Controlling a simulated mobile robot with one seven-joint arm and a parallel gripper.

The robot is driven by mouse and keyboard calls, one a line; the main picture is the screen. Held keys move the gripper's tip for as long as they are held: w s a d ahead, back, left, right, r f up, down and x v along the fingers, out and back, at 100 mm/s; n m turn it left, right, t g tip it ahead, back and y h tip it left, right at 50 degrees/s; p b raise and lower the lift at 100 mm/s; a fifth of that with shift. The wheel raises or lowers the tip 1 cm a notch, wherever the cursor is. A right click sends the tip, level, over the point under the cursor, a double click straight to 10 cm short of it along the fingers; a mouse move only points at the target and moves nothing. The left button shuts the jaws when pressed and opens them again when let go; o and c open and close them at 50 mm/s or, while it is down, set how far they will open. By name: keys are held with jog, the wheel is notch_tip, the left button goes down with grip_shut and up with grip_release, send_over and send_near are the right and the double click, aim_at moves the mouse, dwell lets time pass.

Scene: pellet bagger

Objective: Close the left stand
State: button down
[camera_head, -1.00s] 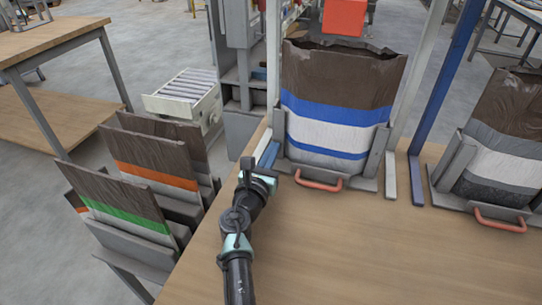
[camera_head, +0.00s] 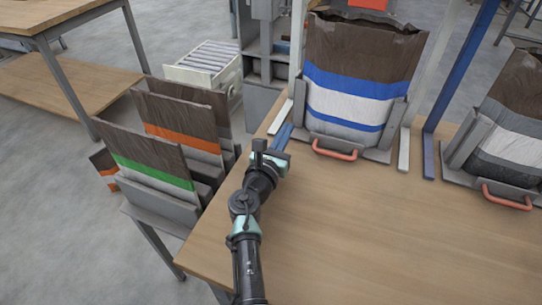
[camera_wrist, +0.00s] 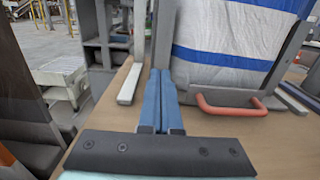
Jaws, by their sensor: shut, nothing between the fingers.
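The left stand (camera_head: 369,149) is a grey metal holder at the back of the wooden table. It has side plates and a red handle (camera_head: 334,150) at its front. A tall open brown bag (camera_head: 358,58) with blue and white bands stands upright in it. My gripper (camera_head: 285,133) is low over the table, just left of the stand. In the wrist view its blue fingers (camera_wrist: 160,85) are pressed together and empty, pointing forward along the stand's left side. The red handle (camera_wrist: 230,108) is to their right, apart from them. I cannot tell whether the fingers touch the stand.
A second stand with a red handle (camera_head: 507,198) and a grey-banded bag (camera_head: 505,110) is at the right. Blue and white posts rise between the stands. Bags with green (camera_head: 150,173) and orange bands are in a rack left of the table. The table's middle is clear.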

jog(key=p+v, duration=0.1)
jog(key=v, duration=0.7)
jog(key=shift+a+f+p, duration=0.1)
jog(key=shift+f+p, duration=0.1)
jog(key=shift+p, duration=0.2)
